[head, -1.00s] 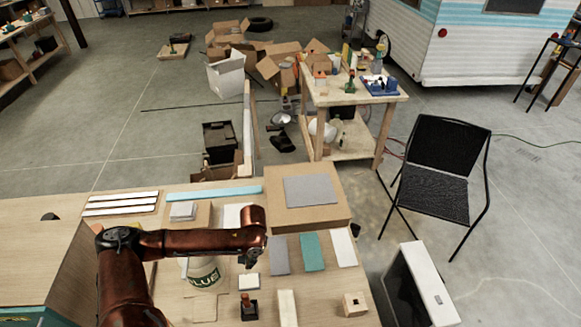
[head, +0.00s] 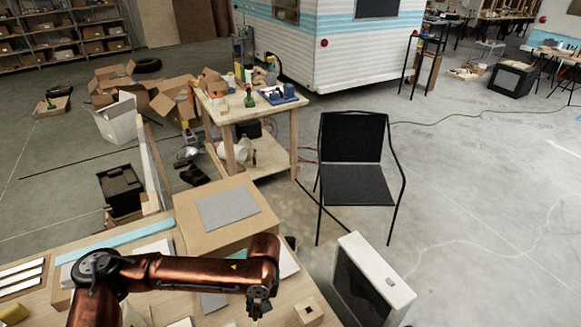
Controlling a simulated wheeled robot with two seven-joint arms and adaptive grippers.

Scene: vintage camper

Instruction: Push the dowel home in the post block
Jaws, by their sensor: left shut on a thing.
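The post block is a small pale wooden block with a dark hole in its top (head: 308,313), on the bench at the bottom edge of the head view. My left gripper (head: 257,304) is just left of the block, pointing down and apart from it in the picture. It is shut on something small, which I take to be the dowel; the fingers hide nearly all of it. My right gripper is not in view.
A cardboard box with a grey sheet (head: 228,208) stands behind my left arm. Flat white strips (head: 22,275) lie at left. A white-framed panel (head: 375,280) stands right of the bench, and a black chair (head: 355,165) beyond. Open floor lies at right.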

